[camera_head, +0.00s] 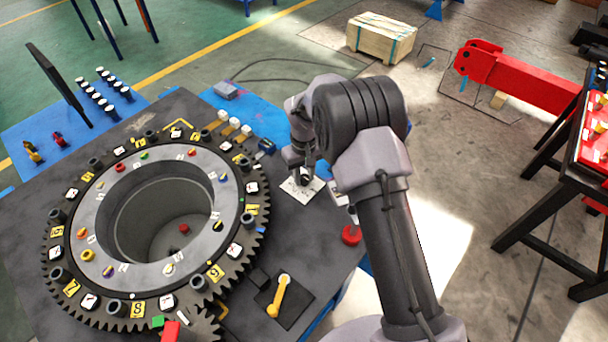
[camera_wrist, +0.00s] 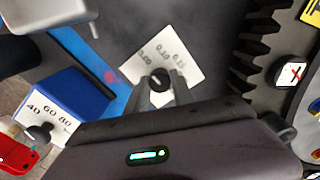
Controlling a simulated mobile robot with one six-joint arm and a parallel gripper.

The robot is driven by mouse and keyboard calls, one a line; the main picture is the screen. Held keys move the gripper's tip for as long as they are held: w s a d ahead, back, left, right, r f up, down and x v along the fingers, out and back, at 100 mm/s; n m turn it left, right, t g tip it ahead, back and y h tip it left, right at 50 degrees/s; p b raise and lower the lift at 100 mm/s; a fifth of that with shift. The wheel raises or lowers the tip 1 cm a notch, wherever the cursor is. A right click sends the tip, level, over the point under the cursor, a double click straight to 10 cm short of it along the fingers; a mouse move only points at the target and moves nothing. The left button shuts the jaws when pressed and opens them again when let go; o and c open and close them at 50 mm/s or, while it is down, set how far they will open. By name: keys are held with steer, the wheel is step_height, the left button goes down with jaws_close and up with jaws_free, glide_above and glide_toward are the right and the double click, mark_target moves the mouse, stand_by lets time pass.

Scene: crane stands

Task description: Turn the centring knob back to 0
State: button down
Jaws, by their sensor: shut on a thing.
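The centring knob (camera_wrist: 159,79) is a small dark round knob on a white scale plate (camera_wrist: 188,72) with printed numbers. The numbers are small and tilted in the wrist view, and I cannot read for sure where the knob points. The plate also shows in the head view (camera_head: 290,190), flat on the dark table right of the big gear ring. My gripper (camera_wrist: 162,92) is over the plate, its two fingers shut on the knob from either side. In the head view my gripper (camera_head: 303,177) hides most of the knob.
A blue box (camera_wrist: 78,100) with a 40-60-80 dial and its own black knob (camera_wrist: 38,133) stands close by. The toothed gear ring (camera_head: 262,200) is on the other side. A red-based post (camera_head: 352,235) and a yellow lever (camera_head: 279,296) stand near the table's edge.

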mark_target(304, 177)
stand_by(0.3)
steer(key=c, duration=1.1)
jaws_free()
step_height(304, 177, up, 17)
steer(key=p, duration=0.3)
steer(key=shift+r+p, duration=0.2)
steer(key=shift+p, duration=0.2)
